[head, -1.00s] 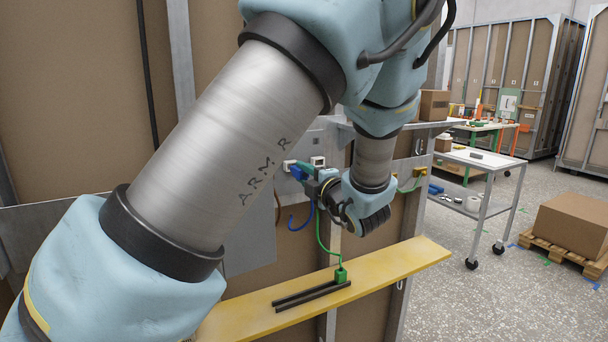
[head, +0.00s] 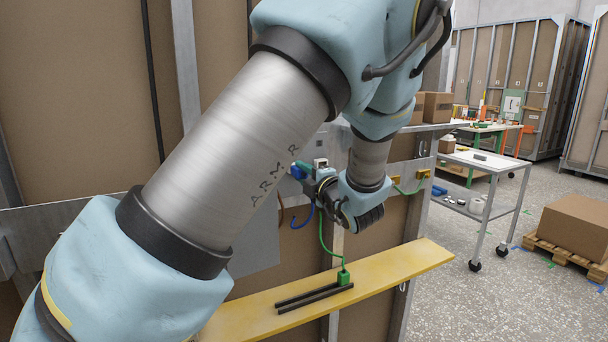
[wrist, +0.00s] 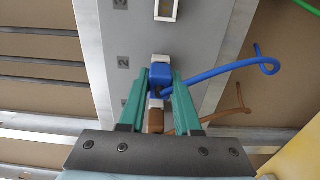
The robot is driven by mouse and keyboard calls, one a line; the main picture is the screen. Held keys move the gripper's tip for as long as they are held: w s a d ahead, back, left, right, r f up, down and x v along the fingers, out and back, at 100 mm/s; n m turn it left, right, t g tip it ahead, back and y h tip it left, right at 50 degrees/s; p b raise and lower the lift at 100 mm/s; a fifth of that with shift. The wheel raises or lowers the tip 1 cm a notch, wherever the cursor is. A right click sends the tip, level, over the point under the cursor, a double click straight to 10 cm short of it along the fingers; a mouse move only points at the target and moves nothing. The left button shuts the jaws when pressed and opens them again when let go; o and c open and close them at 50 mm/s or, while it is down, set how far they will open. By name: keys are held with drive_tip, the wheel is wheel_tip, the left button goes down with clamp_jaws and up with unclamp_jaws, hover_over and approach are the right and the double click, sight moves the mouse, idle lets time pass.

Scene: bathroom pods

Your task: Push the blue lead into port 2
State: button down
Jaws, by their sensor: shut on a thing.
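The blue lead's plug (wrist: 160,78) is between the green fingers of my gripper (wrist: 162,82), which are shut on it. Its blue cable (wrist: 225,71) loops off to the right in the wrist view and hangs below the gripper in the head view (head: 301,220). The plug is at the grey panel (wrist: 205,40), level with the printed 2 (wrist: 122,62). A pale port edge (wrist: 160,58) shows just above the plug. How deep the plug sits cannot be told. In the head view my gripper (head: 305,170) is at the panel, partly behind my arm.
A brown plug (wrist: 155,118) sits below the blue one, its cable (wrist: 225,118) to the right. An empty-looking port (wrist: 166,8) is above. A green lead's block (head: 343,278) stands on the yellow shelf (head: 420,256) beside dark rails. A cart (head: 490,160) stands to the right.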

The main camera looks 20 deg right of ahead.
drive_tip(key=shift+w, duration=0.1)
drive_tip(key=c, duration=0.5)
unclamp_jaws()
drive_tip(key=s+b, duration=0.1)
drive_tip(key=s, duration=0.2)
drive_tip(key=s+b, duration=0.1)
drive_tip(key=s, duration=0.3)
drive_tip(key=s+d+b, duration=0.1)
drive_tip(key=s, duration=0.2)
drive_tip(key=shift+s, duration=0.4)
drive_tip(key=shift+d, duration=0.1)
